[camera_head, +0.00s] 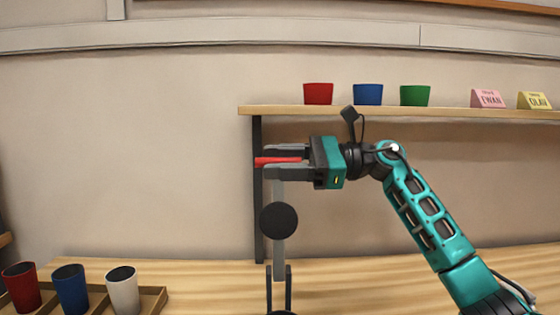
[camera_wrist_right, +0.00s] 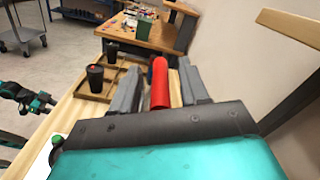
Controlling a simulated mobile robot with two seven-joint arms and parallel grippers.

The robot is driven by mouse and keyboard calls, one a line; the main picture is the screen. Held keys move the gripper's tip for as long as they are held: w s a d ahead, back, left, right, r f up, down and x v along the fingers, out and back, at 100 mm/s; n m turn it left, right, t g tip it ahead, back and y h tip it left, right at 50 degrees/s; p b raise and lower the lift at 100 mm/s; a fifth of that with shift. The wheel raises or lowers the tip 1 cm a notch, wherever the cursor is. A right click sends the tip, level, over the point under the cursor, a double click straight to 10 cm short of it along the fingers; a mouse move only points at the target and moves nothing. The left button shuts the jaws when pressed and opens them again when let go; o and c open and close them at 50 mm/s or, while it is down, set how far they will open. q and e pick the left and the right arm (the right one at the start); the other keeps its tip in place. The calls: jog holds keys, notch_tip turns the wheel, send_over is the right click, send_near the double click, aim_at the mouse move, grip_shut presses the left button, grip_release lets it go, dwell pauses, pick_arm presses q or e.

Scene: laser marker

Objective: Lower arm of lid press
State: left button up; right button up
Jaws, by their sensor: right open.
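The lid press arm (camera_head: 279,248) is a grey bar standing upright, with a round black disc (camera_head: 278,221) on it and a red handle (camera_head: 262,162) at its top. Its foot sits between two dark uprights (camera_head: 289,290) at the bottom of the head view. My right gripper (camera_head: 270,161) is open, with one finger above and one below the red handle in the head view. In the right wrist view the red handle (camera_wrist_right: 160,85) lies between the two fingers, with gaps beside it.
A wooden shelf (camera_head: 390,110) with red, blue and green cups and two name signs runs behind my right arm. A wooden tray (camera_head: 153,298) with several cups stands at the lower left. The workbench (camera_head: 210,275) between tray and press is clear.

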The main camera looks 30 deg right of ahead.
jog(key=shift+c, duration=0.2)
jog(key=shift+r, duration=0.1)
grip_shut()
dwell(0.4)
